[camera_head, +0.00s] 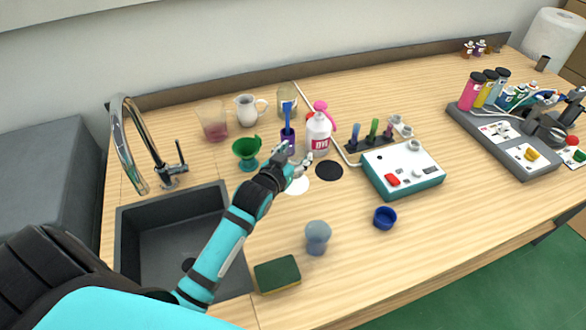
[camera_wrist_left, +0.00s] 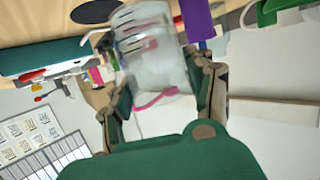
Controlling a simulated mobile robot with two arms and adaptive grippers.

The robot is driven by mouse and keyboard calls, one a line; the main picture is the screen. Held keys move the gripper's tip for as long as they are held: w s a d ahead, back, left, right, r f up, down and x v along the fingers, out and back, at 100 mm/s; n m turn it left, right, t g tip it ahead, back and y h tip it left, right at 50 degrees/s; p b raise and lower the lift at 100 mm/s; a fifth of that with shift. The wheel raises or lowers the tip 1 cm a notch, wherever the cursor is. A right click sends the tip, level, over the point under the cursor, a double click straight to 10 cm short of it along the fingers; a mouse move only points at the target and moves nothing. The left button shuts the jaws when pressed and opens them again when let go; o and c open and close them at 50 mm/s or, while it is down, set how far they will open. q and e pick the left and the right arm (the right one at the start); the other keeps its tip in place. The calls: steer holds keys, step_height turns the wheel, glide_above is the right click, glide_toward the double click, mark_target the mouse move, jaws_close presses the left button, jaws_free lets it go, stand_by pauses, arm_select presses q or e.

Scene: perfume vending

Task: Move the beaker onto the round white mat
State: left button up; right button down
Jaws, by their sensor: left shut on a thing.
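My left gripper (camera_head: 298,160) is over the table, just behind the round white mat (camera_head: 297,185) in the head view. In the left wrist view, a clear glass beaker (camera_wrist_left: 150,45) sits between the fingers of the left gripper (camera_wrist_left: 165,75), which is shut on it. The beaker looks tilted in that view. In the head view the hand largely hides it. I cannot tell whether its base touches the table. My forearm and hand partly cover the white mat. My right gripper is not in view.
A black mat (camera_head: 329,170) lies right of the white one. A white dye bottle (camera_head: 318,135), purple holder (camera_head: 288,142) and green funnel (camera_head: 247,150) stand close by. A teal-sided device (camera_head: 402,170) is right, the sink (camera_head: 175,235) left.

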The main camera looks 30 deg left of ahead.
arm_select(q)
steer(key=shift+f, duration=2.35)
steer(key=shift+f, duration=0.1)
steer(key=o, duration=1.3)
steer(key=shift+s, duration=0.4)
steer(key=b+v, duration=0.1)
steer(key=v, duration=1)
steer(key=shift+r, duration=0.3)
